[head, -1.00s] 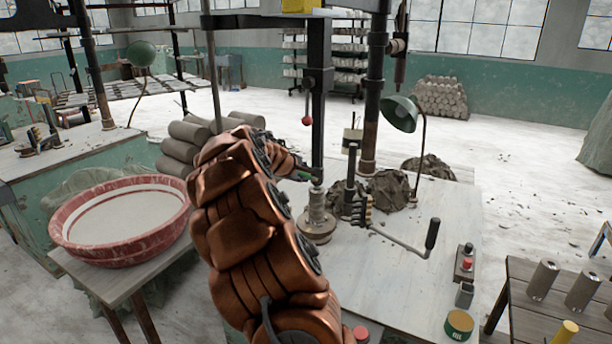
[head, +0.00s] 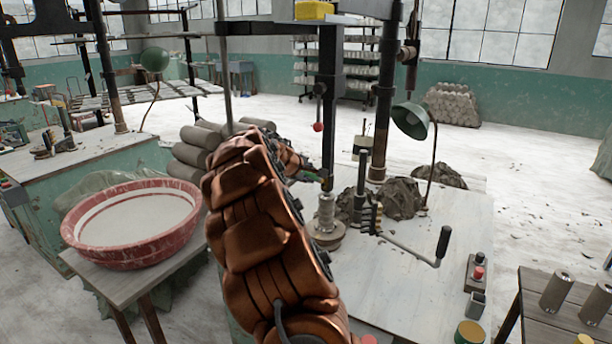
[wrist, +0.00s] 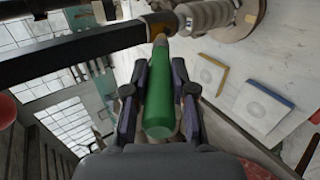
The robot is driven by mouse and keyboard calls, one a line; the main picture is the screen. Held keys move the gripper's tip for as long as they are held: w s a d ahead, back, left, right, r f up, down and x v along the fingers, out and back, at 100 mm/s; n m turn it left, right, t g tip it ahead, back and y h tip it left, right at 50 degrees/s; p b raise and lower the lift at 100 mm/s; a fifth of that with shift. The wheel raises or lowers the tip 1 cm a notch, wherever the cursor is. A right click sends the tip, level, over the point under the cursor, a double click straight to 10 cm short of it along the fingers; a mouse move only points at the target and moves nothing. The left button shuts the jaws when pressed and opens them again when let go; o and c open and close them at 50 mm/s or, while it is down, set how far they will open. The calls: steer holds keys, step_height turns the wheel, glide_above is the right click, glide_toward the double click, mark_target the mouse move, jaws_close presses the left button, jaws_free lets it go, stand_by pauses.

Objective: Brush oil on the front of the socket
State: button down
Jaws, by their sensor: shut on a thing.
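My gripper (wrist: 160,68) is shut on a green-handled brush (wrist: 159,105) in the wrist view, its pale tip pointing away from the palm. The socket, a grey stepped metal piece (head: 326,212), stands upright on a round base on the pale bench in the head view. It also shows at the top of the wrist view (wrist: 208,15). The brush tip appears close to the socket's narrow end; I cannot tell whether they touch. In the head view my copper arm hides most of the gripper, just left of the socket's top.
A lever handle (head: 441,244) and dark clay lumps (head: 402,198) lie right of the socket. A red basin (head: 130,255) stands left. A round tin (head: 470,333) and a button box (head: 477,272) sit near the bench's right edge.

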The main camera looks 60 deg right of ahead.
steer(key=s, duration=0.3)
steer(key=shift+d+f+b, duration=0.1)
steer(key=shift+b, duration=0.2)
steer(key=shift+w, duration=0.1)
steer(key=shift+w, duration=1.95)
steer(key=shift+b, duration=0.3)
steer(key=a+b, duration=0.2)
steer(key=a, duration=0.4)
steer(key=shift+s, duration=0.15)
